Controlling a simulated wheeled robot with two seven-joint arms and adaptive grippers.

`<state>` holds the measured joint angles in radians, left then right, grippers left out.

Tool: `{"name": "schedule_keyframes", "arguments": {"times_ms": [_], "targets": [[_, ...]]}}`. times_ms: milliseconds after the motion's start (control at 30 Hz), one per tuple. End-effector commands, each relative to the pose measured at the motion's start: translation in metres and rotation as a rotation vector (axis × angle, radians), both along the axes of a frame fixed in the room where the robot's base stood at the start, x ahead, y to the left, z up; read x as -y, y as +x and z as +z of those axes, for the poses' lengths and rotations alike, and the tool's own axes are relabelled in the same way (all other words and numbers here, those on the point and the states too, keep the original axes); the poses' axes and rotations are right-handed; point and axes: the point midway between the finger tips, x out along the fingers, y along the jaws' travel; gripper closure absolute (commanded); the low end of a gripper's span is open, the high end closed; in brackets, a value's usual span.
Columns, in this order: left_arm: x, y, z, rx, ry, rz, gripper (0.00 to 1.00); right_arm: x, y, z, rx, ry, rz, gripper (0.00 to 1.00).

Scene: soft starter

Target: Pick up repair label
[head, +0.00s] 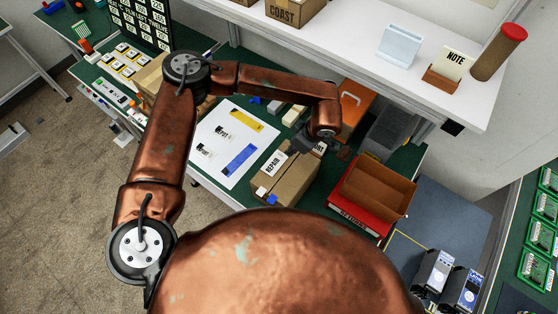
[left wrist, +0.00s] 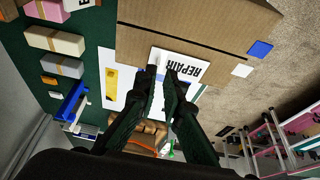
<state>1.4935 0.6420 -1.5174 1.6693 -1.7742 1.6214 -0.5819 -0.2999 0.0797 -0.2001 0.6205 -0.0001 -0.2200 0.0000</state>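The repair label (head: 273,163) is a white card with black "REPAIR" print on the left part of a cardboard box (head: 297,184). In the left wrist view the label (left wrist: 190,68) appears upside down along the box's edge (left wrist: 215,25), just beyond my fingertips. My left gripper (head: 308,143) is small and dark in the head view, beside the far side of the box. In the left wrist view my left gripper (left wrist: 162,72) has its fingertips a narrow gap apart, with nothing clearly between them. The fingers overlap part of the label's near edge. My right gripper is out of view.
A white sheet with a blue strip (head: 240,160) and yellow strip (head: 246,120) lies left of the box. A red-and-brown bin (head: 372,192) stands to the right, with an orange case (head: 352,108) behind. A white shelf (head: 350,55) overhangs the bench's back.

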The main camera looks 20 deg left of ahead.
Motion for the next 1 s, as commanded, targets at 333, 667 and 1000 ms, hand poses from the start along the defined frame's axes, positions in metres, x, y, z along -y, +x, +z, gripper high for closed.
{"name": "schedule_keyframes", "arguments": {"times_ms": [333, 667, 1000], "targets": [[-0.018, 0.008, -0.022, 0.010, 0.026, 0.002, 0.91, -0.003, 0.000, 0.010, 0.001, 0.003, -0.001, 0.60], [-0.033, 0.013, -0.061, 0.009, 0.022, 0.002, 0.91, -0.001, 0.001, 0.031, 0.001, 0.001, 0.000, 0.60], [-0.034, 0.014, -0.068, 0.011, 0.023, 0.000, 0.96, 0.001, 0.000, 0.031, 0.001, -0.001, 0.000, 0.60]]}}
